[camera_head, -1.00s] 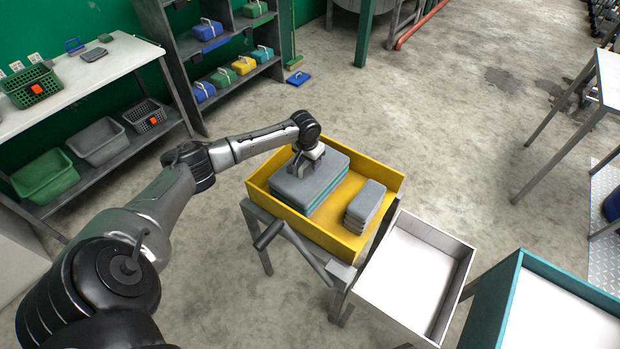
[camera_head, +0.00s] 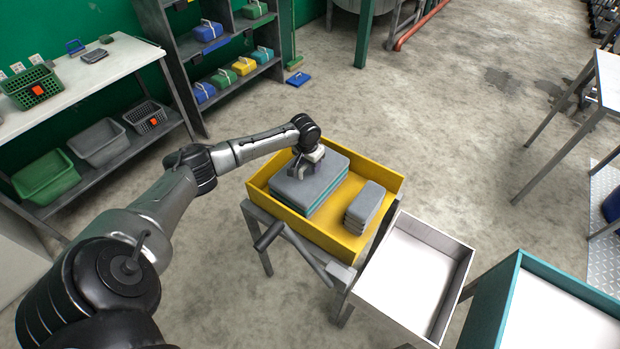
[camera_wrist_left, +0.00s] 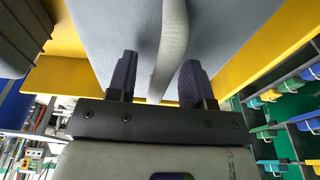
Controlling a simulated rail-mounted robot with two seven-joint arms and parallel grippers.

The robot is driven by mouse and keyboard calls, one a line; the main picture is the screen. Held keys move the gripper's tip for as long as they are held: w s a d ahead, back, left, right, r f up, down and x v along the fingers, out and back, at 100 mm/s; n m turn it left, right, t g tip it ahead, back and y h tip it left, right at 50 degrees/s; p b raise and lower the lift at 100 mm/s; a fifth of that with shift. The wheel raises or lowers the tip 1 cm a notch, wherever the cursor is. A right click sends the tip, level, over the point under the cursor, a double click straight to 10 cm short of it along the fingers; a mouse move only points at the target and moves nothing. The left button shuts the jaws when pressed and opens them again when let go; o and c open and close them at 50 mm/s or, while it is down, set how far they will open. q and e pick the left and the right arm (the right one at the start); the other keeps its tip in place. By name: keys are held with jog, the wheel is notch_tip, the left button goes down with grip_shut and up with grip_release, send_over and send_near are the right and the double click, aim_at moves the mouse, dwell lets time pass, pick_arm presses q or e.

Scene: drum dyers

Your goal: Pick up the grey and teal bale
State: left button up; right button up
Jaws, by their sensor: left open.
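The grey and teal bale (camera_head: 318,186) sits in the left part of the yellow tray (camera_head: 332,241), with grey on top and teal layers along its side. In the left wrist view, the open fingers (camera_wrist_left: 155,78) stand on either side of a pale raised strap or handle (camera_wrist_left: 173,45) on the bale's grey top (camera_wrist_left: 110,25). The strap is between the fingers, with gaps visible on both sides. My right gripper is not in view.
A stack of smaller grey slabs (camera_head: 366,203) lies in the tray's right part. A white-lined bin (camera_head: 462,262) and a teal-edged bin (camera_head: 512,275) stand to the right. Shelves with coloured bales (camera_head: 222,78) are at the back left. Open floor lies behind the tray.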

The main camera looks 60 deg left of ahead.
pick_arm(q)
jog(key=shift+c, duration=0.5)
grip_shut()
dwell(1.0)
